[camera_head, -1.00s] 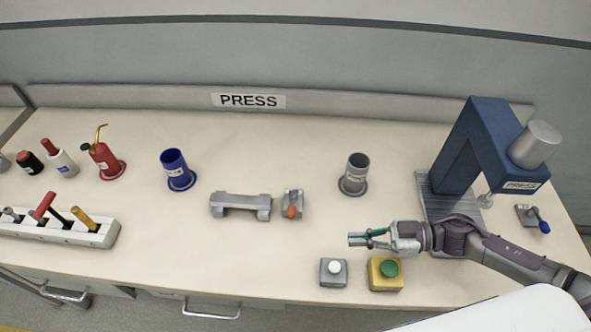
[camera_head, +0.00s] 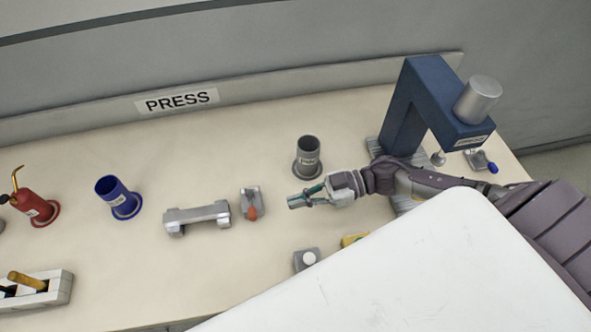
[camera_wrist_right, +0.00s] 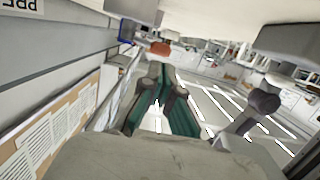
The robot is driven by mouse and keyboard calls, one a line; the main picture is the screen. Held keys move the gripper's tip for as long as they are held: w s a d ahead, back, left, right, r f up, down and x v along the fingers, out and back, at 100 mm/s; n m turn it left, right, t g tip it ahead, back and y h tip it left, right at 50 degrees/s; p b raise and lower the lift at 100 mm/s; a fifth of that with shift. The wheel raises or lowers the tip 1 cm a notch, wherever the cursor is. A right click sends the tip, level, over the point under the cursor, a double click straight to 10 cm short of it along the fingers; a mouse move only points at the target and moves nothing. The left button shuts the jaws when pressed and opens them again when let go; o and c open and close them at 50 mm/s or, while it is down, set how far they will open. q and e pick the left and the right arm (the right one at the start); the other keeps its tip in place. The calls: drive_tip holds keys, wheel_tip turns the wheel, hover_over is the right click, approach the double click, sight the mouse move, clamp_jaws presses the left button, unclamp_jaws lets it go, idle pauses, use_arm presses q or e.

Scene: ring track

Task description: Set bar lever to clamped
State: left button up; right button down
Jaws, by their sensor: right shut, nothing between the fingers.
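The small grey lever clamp (camera_head: 250,195) with an orange knob (camera_head: 252,213) stands on the bench, just right of a grey metal bar block (camera_head: 198,217). The knob points toward the bench front. My right gripper (camera_head: 298,200) is to the right of the lever, apart from it, with its fingers pointing left toward it. It is shut and empty. In the right wrist view its teal-padded fingers (camera_wrist_right: 162,98) show, with an orange thing (camera_wrist_right: 160,48) beyond the tips that may be the knob. My left gripper is out of view.
A grey cup (camera_head: 308,160) stands behind my right gripper. The blue press (camera_head: 405,105) is at the right, with a blue-handled lever (camera_head: 491,167) beside it. A grey button box (camera_head: 306,259) and a partly hidden yellow box (camera_head: 354,240) are in front. A blue cup (camera_head: 118,198) stands left.

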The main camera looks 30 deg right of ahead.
sight(252, 207)
drive_tip(key=p+x, duration=0.1)
drive_tip(key=x, duration=0.5)
drive_tip(key=shift+r, duration=0.1)
drive_tip(key=shift+w+a+f, duration=0.15)
drive_tip(key=shift+a+f, duration=0.1)
drive_tip(key=shift+a, duration=0.35)
drive_tip(key=shift+a+p, duration=0.1)
drive_tip(key=shift+p, duration=0.3)
